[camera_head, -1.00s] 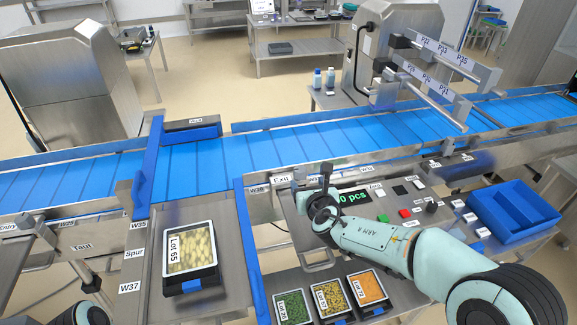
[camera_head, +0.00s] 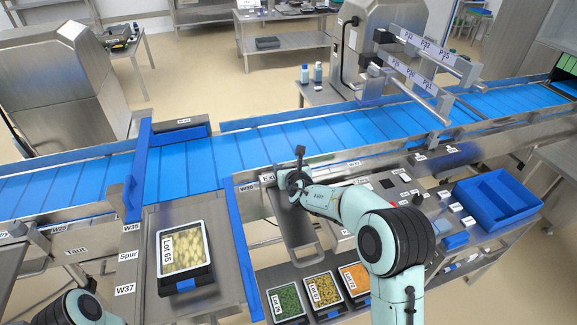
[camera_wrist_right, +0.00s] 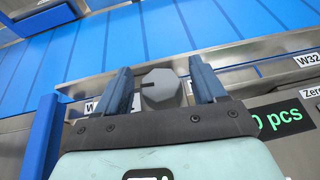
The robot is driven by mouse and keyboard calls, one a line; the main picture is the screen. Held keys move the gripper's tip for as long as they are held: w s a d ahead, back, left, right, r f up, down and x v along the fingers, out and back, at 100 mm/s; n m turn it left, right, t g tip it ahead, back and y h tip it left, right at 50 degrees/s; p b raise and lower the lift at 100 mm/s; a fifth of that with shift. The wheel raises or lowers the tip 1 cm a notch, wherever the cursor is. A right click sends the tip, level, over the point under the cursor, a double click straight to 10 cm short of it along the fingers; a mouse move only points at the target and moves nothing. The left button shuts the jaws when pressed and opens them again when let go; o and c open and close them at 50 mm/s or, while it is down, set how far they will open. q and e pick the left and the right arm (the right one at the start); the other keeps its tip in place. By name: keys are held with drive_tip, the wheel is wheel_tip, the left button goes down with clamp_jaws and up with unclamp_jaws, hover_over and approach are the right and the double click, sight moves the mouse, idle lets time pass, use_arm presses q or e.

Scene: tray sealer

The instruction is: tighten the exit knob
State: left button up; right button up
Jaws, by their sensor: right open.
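The exit knob (camera_wrist_right: 161,88) is a grey, many-sided knob on the conveyor's side rail in the right wrist view. My right gripper (camera_wrist_right: 160,68) is open, with one dark blue finger on each side of the knob. I cannot tell whether the fingers touch it. In the head view my right gripper (camera_head: 285,176) is at the rail, beside the partly covered Exit label (camera_head: 268,178), and it hides the knob. Part of my left arm shows at the bottom left, but its gripper is out of view.
The blue conveyor belt (camera_head: 240,148) runs behind the rail. A control panel with a green display (camera_wrist_right: 285,120) sits right of the knob. A Lot 65 tray (camera_head: 208,270) stands on the spur at left. A blue bin (camera_head: 497,226) stands at right.

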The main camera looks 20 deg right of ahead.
drive_tip(key=shift+s, duration=0.1)
drive_tip(key=c, duration=1)
drive_tip(key=shift+m+h, duration=0.4)
drive_tip(key=shift+a+r+m+h, duration=0.1)
drive_tip(key=shift+m+h, duration=0.5)
drive_tip(key=shift+h, duration=0.1)
drive_tip(key=m+g+h, duration=0.2)
drive_tip(key=m+h, duration=0.2)
drive_tip(key=shift+h+p, duration=0.3)
drive_tip(key=m+g+h, duration=0.3)
drive_tip(key=m, duration=0.1)
drive_tip(key=shift+g+h, duration=0.3)
drive_tip(key=shift+m+g+h, duration=0.4)
drive_tip(key=shift+m+g, duration=0.3)
drive_tip(key=shift+m, duration=0.3)
drive_tip(key=shift+g, duration=0.3)
